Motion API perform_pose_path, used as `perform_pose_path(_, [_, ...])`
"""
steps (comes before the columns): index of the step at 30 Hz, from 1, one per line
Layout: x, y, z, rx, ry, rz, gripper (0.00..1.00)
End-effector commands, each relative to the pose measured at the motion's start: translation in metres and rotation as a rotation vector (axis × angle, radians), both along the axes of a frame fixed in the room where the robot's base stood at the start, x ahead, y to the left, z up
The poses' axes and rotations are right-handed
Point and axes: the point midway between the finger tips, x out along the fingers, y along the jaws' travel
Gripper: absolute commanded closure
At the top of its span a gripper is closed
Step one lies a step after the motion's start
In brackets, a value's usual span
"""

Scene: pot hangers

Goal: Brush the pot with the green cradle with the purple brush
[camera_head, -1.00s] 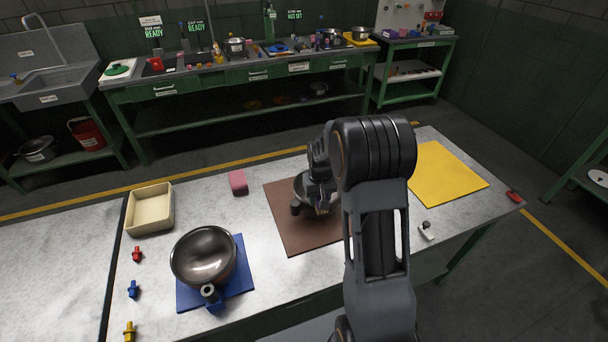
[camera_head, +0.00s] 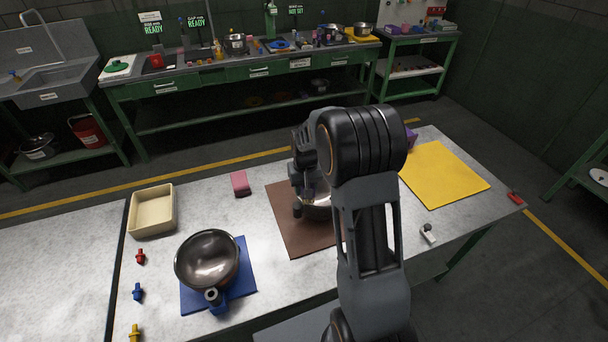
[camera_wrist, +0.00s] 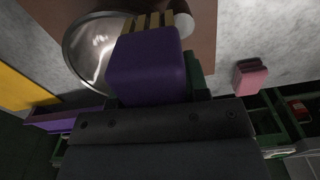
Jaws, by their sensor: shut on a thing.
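A purple brush (camera_wrist: 148,66) with pale bristles is held in my gripper, seen in the wrist view. My gripper (camera_head: 304,195) is shut on it, over the left part of a shiny metal pot (camera_head: 320,207) on a brown mat (camera_head: 292,235). The pot also shows in the wrist view (camera_wrist: 85,48), with the bristles overlapping its rim side. I cannot tell whether the bristles touch it. My arm hides part of this pot, and its cradle's colour is not clear. A second metal pot (camera_head: 207,258) sits on a blue mat (camera_head: 240,284) with a blue piece at its front.
A pink sponge (camera_head: 240,183) and a cream bin (camera_head: 173,211) stand left of the brown mat. A yellow mat (camera_head: 445,175) lies clear at right. Small red (camera_head: 140,256), blue (camera_head: 137,291) and yellow (camera_head: 134,332) pieces line the left. A purple object (camera_head: 411,138) is partly hidden behind my arm.

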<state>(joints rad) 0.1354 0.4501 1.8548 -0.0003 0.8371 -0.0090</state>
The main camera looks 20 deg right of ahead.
Motion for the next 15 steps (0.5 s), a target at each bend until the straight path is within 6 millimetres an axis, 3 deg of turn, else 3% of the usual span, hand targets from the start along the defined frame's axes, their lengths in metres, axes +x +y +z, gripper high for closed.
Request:
perform_pose_path(9, [0.000,0.002,0.032,0.000,-0.001,0.005,0.98])
perform_pose_path(15, [0.001,0.003,0.038,0.000,-0.001,0.006,0.98])
